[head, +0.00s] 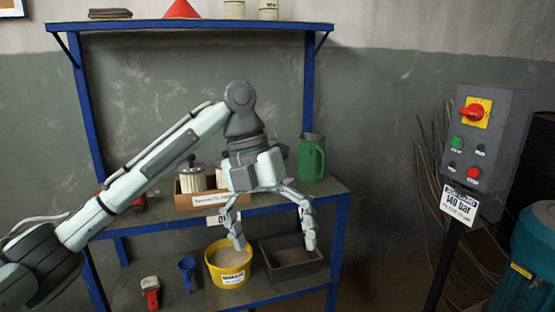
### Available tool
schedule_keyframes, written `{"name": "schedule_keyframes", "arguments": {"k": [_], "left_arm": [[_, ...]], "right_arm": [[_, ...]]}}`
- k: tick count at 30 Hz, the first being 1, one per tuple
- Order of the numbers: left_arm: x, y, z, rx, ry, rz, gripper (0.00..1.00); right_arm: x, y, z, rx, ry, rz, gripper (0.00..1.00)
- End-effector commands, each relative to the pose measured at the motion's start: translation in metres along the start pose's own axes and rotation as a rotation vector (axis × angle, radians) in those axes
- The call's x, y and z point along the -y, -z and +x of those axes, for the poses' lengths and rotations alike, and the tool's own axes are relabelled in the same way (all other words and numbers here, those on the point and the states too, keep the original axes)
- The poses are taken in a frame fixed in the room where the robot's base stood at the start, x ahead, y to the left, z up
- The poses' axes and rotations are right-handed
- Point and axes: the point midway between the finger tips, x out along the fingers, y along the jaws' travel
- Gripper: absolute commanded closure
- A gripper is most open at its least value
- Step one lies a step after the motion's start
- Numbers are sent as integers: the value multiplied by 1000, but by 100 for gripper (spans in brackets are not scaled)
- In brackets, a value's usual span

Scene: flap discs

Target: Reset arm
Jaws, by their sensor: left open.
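My left arm reaches in from the left of the head view. My left gripper (273,246) points down in front of the blue shelf rack, with its fingers spread wide and nothing between them. In the picture one fingertip overlaps the yellow bucket and the other overlaps the dark tray; I cannot tell how far in front of them they are. My right gripper is not in view.
The blue rack (341,240) holds a yellow bucket (230,275), dark tray (293,272), blue funnel (188,272), red-handled brush (150,292), green jug (311,158) and cardboard box (196,202). A control box (487,140) on a post stands right, beside a blue-green machine (530,265).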

Motion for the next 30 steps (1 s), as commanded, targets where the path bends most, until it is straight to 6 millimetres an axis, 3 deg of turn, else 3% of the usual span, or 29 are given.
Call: {"name": "schedule_keyframes", "arguments": {"k": [5, 11, 22, 30], "left_arm": [[-30, -2, 25, -63, 232, -138, 0], [-82, 4, 60, -129, 478, -331, 0], [-174, 39, 127, -202, 767, -667, 0], [-220, -4, 153, -116, 583, -1259, 0]], "right_arm": [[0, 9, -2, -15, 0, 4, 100], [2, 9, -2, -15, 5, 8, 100], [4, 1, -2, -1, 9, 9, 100], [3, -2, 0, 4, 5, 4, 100]]}}
